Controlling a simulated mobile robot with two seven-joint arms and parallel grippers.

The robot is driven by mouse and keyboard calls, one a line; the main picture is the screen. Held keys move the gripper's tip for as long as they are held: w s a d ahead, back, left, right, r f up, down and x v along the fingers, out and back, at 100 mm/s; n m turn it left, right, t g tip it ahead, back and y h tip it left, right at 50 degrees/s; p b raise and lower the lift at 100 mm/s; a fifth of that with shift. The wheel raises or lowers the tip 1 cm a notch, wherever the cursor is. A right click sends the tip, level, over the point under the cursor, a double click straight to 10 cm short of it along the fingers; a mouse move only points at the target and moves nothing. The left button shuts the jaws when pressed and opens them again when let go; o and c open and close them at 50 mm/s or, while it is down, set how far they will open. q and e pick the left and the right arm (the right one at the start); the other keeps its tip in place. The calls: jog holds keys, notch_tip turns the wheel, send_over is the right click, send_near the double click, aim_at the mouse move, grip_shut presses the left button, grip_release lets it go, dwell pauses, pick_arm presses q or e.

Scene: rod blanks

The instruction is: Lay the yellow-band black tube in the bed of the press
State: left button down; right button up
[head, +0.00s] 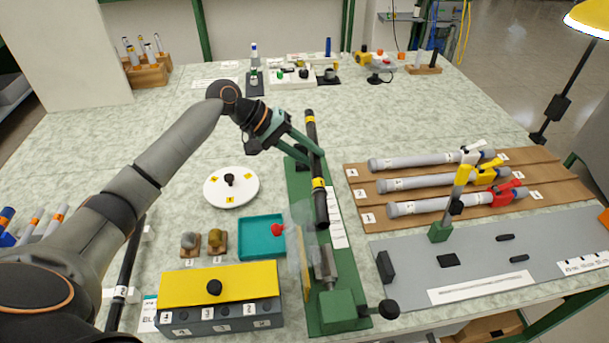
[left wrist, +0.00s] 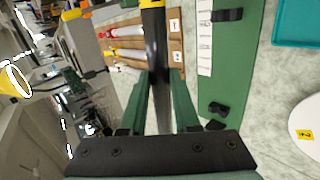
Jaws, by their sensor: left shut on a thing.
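The black tube with yellow bands (head: 312,150) is held by my left gripper (head: 308,152), whose green fingers are shut around it. The tube runs lengthwise over the long green base of the press (head: 297,205) and appears to be above it; the exact gap cannot be told. The press has a clear guard, a metal part and a black-knobbed handle (head: 390,309) at its near end. In the left wrist view the tube (left wrist: 158,75) passes between the fingers, with the green base (left wrist: 240,60) beside it. My right gripper is not in view.
Right of the press, a wooden rack (head: 355,180) holds grey tubes with coloured clamps, and a grey plate (head: 480,260) lies nearer. Left are a white round disc (head: 215,190), a teal tray (head: 247,238) and a yellow-topped box (head: 185,284). Another black tube (head: 124,268) lies far left.

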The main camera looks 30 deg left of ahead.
pick_arm(q)
notch_tip(320, 180, down, 8)
jog(key=w+a+n+t+b, duration=0.1)
jog(key=a+b, duration=0.1)
jog(key=b, duration=0.3)
jog(key=shift+w+t+h+b, duration=0.3)
jog(key=shift+w+t+h, duration=0.1)
